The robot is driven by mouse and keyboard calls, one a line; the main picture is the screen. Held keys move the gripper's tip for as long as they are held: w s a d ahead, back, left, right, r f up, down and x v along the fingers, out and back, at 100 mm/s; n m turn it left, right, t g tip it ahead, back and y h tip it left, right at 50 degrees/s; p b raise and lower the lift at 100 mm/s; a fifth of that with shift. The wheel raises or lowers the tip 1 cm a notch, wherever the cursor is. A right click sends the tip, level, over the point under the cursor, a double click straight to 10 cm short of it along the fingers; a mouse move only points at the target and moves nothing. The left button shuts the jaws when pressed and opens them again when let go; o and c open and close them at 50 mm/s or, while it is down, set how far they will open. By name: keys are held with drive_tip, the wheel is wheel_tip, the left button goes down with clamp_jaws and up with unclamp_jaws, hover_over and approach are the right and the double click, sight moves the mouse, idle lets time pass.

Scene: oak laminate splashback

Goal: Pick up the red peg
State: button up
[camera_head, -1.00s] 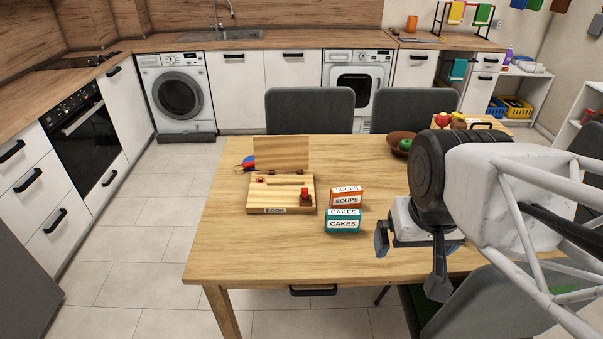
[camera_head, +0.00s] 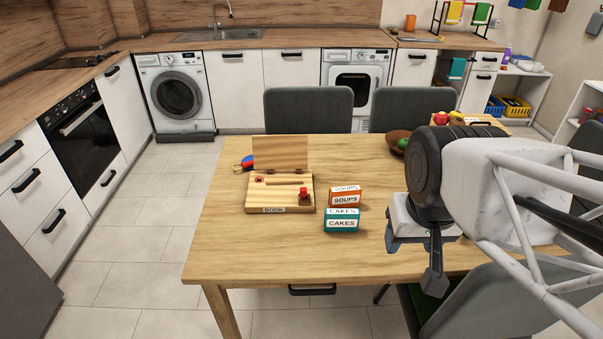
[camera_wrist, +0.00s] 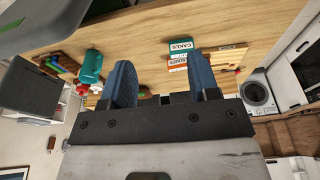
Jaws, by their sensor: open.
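The red peg (camera_head: 304,192) stands upright at the right front of a wooden board (camera_head: 262,198) labelled "BOOK", on a dark reddish block. The board lies on the wooden table, with a raised wooden panel (camera_head: 280,152) at its back. My gripper (camera_head: 412,258) is over the right part of the table, to the right of the board and apart from it. In the wrist view my gripper (camera_wrist: 161,75) shows two blue fingers spread wide with nothing between them. The board (camera_wrist: 228,58) is at the right there; the peg is too small to make out surely.
An orange "SOUPS" box (camera_head: 345,196) and a teal "CAKES" box (camera_head: 342,220) stand between the board and my gripper. A blue and red item (camera_head: 247,162) lies behind the board. A brown bowl (camera_head: 397,140) is at the back right. The table's front left is clear.

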drive_tip(key=w+a+m, duration=0.2)
drive_tip(key=w+m, duration=0.2)
drive_tip(key=w, duration=0.9)
drive_tip(key=m+g, duration=0.3)
drive_tip(key=m, duration=1)
hover_over(303, 189)
drive_tip(key=f, duration=2)
drive_tip(key=shift+s+d+f, duration=0.2)
drive_tip(key=shift+s+f, duration=0.1)
drive_tip(key=shift+f, duration=0.05)
drive_tip(key=shift+w+a+f+m, duration=0.25)
drive_tip(key=shift+w+f+m, duration=0.1)
drive_tip(key=shift+f, duration=0.15)
drive_tip(key=shift+f, duration=0.1)
drive_tip(key=shift+f, duration=1.2)
drive_tip(key=shift+f, duration=0.1)
